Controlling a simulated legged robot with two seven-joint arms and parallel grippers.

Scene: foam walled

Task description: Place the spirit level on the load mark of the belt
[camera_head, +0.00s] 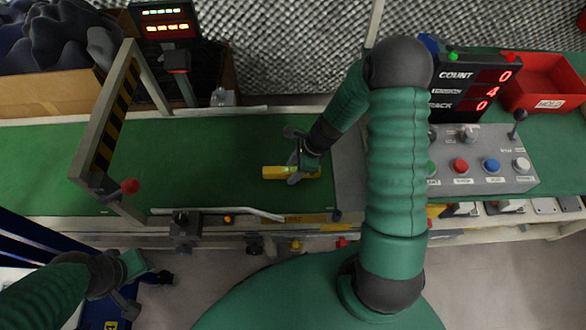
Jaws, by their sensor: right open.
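The yellow spirit level (274,172) lies flat on the green belt (220,140), close to the belt's right end. My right gripper (298,172) is at the level, with its open fingers over and around the level's middle and hiding part of it. I cannot tell if the fingers touch it. I cannot make out a load mark on the belt. My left gripper (146,292) is low at the left, below the belt's near edge, with its fingers apart and nothing seen between them.
A striped gate frame (112,115) with a red knob spans the belt at left. A control box (480,165) with buttons, a counter display (470,90) and a red bin (545,90) stand at right. The belt between gate and level is clear.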

